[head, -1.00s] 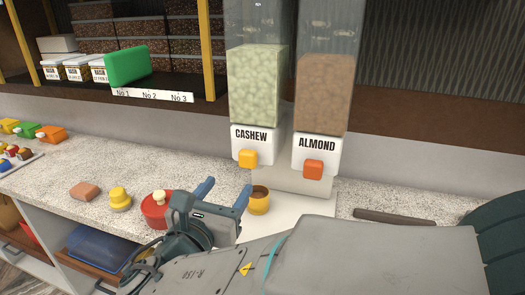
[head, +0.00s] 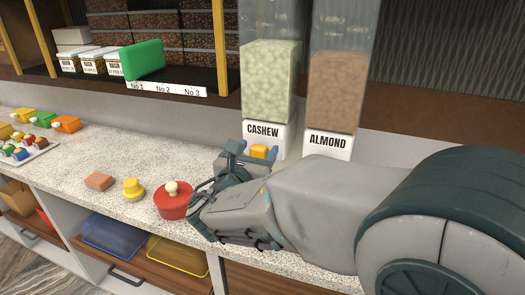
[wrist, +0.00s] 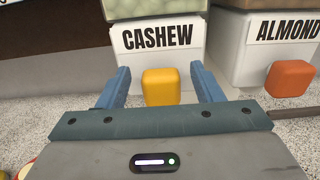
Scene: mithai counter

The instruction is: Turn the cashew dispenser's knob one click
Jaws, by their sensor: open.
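The cashew dispenser (head: 270,85) stands at the back of the counter, filled with pale nuts, with a white base labelled CASHEW (wrist: 157,38). Its yellow knob (wrist: 161,87) is a rounded block on the front of the base; it also shows in the head view (head: 259,152). My gripper (wrist: 161,85) is open, one blue finger on each side of the knob. In the wrist view a gap shows between each finger and the knob, so it is not gripped. Whether the fingertips reach past the knob's front face is hard to tell.
The almond dispenser (head: 334,90) stands close on the right, with an orange knob (wrist: 290,79).

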